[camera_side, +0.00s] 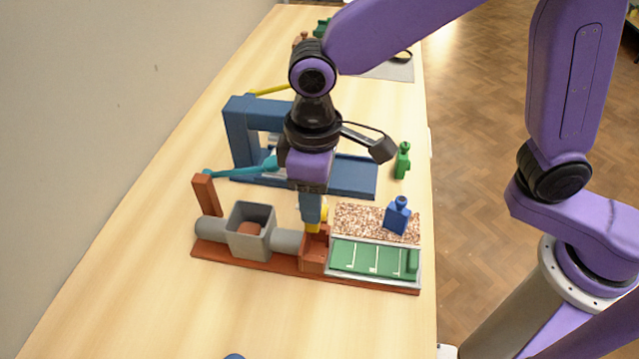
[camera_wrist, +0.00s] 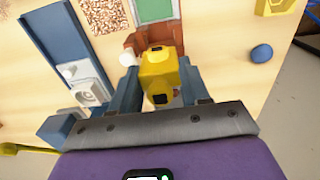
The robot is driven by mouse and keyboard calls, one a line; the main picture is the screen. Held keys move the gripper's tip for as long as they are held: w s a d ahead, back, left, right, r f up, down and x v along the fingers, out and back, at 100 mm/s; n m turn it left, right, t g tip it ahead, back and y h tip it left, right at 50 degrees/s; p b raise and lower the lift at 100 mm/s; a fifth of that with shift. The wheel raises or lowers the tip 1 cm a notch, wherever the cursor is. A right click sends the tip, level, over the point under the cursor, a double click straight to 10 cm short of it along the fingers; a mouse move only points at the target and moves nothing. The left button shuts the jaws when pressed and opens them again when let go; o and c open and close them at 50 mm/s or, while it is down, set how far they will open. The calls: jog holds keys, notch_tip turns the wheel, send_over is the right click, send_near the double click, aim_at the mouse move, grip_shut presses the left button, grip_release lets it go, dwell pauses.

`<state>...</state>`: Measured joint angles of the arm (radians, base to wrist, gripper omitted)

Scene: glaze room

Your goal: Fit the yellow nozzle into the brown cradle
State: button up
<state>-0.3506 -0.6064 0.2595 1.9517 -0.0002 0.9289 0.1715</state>
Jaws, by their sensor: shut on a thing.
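The yellow nozzle (camera_wrist: 157,82) is between the two blue-grey fingers of my gripper (camera_wrist: 160,92), which is shut on it. In the side view my gripper (camera_side: 312,215) points down over the brown cradle (camera_side: 313,260), and only a yellow edge of the nozzle (camera_side: 316,226) shows there, at the cradle's top. In the wrist view the cradle (camera_wrist: 152,37) lies just beyond the nozzle, partly hidden by it. I cannot tell whether the nozzle touches the cradle or sits inside it.
A grey box with cylinders (camera_side: 250,230) is left of the cradle. A green panel (camera_side: 368,257) and a speckled pad bearing a blue bottle (camera_side: 397,215) are right. A blue frame (camera_side: 240,130) stands behind, near a green bottle (camera_side: 402,160). The front table is mostly clear.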

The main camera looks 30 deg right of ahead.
aim_at(316, 232)
jog(key=shift+f, duration=4.65)
jog(key=o, duration=1.1)
jog(key=shift+o, duration=0.2)
jog(key=shift+d, duration=0.1)
jog(key=shift+w+d+f, duration=0.1)
jog(key=shift+d, duration=0.05)
jog(key=shift+w+r, duration=0.1)
jog(key=shift+r, duration=2.95)
jog(key=shift+a+r, duration=0.2)
jog(key=shift+r, duration=0.35)
jog(key=shift+s, duration=0.2)
